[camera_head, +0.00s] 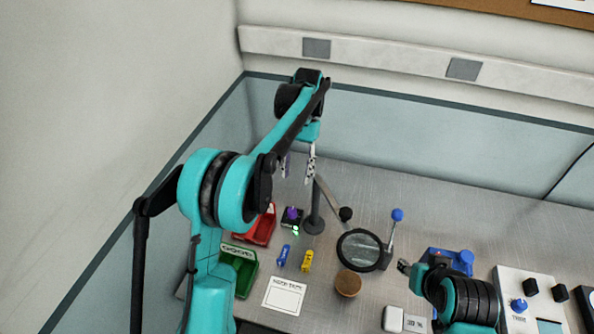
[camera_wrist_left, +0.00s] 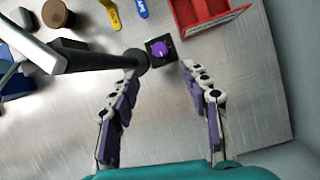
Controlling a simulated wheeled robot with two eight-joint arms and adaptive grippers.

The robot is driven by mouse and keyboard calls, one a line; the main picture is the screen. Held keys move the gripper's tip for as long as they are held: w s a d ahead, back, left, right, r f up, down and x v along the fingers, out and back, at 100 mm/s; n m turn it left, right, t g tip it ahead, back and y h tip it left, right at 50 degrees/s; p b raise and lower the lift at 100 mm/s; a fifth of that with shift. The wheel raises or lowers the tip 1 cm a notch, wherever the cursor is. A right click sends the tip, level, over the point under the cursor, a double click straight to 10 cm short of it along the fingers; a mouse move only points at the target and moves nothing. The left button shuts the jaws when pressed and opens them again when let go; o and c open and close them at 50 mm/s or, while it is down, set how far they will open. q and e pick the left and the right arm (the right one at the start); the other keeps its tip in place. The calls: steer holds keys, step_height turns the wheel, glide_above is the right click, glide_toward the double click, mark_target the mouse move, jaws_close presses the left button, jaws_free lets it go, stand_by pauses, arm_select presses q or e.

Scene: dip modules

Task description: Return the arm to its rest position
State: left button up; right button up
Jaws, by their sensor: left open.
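My left arm reaches in from the left in the head view, with its left gripper (camera_head: 298,165) hanging above the back of the bench. In the left wrist view the left gripper (camera_wrist_left: 160,90) has its two purple-padded fingers wide apart with nothing between them. A small black module with a purple knob (camera_wrist_left: 160,48) lies ahead of the fingertips; it also shows in the head view (camera_head: 292,215). My right arm shows at the lower right of the head view, and its gripper (camera_head: 405,267) is small and partly seen there.
A grey post with an angled arm (camera_head: 314,215) stands close beside the left gripper. A red bin (camera_head: 262,228), a green bin (camera_head: 240,270), a round black-rimmed disc (camera_head: 360,250) and a blue-knobbed lever (camera_head: 394,228) stand on the bench. Glass panels edge the back and left.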

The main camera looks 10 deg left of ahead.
arm_select(q)
steer(key=s+a+n+t, duration=0.1)
steer(key=s+t, duration=0.5)
steer(key=s, duration=0.5)
steer(key=s+a+f+n+t+b, duration=0.1)
steer(key=s+t, duration=0.4)
steer(key=s, duration=0.6)
steer(key=shift+a+f+t+b, duration=0.3)
steer(key=shift+a+t, duration=0.1)
steer(key=shift+a, duration=0.2)
